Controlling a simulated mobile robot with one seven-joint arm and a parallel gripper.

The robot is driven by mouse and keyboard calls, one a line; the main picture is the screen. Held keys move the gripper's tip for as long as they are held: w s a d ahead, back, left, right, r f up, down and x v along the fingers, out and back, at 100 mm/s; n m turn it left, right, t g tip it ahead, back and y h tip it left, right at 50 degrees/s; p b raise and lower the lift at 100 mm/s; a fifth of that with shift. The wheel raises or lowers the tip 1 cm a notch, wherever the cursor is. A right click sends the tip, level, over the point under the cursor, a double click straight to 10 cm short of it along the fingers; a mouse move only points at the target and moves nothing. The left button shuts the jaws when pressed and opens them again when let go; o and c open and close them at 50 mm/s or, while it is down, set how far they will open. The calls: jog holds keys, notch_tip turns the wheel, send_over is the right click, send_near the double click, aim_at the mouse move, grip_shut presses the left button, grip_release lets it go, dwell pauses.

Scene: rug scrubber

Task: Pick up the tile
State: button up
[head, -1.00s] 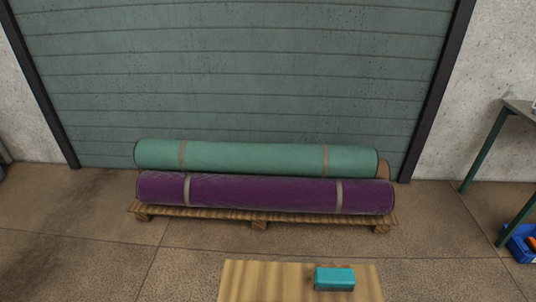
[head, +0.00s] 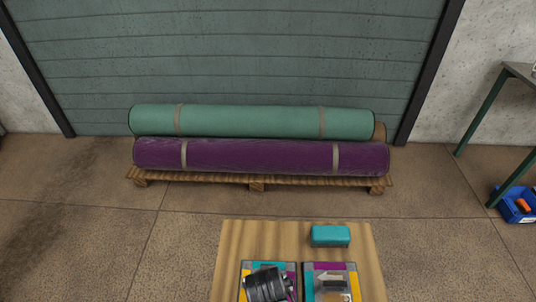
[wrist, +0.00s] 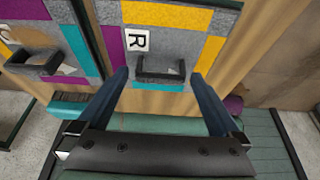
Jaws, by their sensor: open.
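Two patchwork carpet tiles lie side by side on a wooden top. In the wrist view the nearer tile (wrist: 185,45) is grey, yellow, purple and teal, with a white "R" label and a dark raised handle (wrist: 163,67). The other tile (wrist: 60,12), at the left there, has a similar handle and a partly cut-off label. In the head view they are the left tile (head: 291,268), partly covered by my dark arm, and the right tile (head: 322,267). My gripper (wrist: 160,75) is open and empty, its fingertips on either side of the R tile's handle in the picture. Their height above it is unclear.
A teal block (head: 330,236) sits on the wooden top (head: 245,240) beyond the tiles. Behind stand a green roll (head: 250,121) and a purple roll (head: 260,156) on a pallet (head: 215,181). A blue bin (head: 516,207) is at the far right.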

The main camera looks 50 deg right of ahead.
jog(key=shift+w+d+f, duration=0.15)
jog(key=shift+f, duration=0.35)
grip_shut()
jog(key=shift+r, duration=0.15)
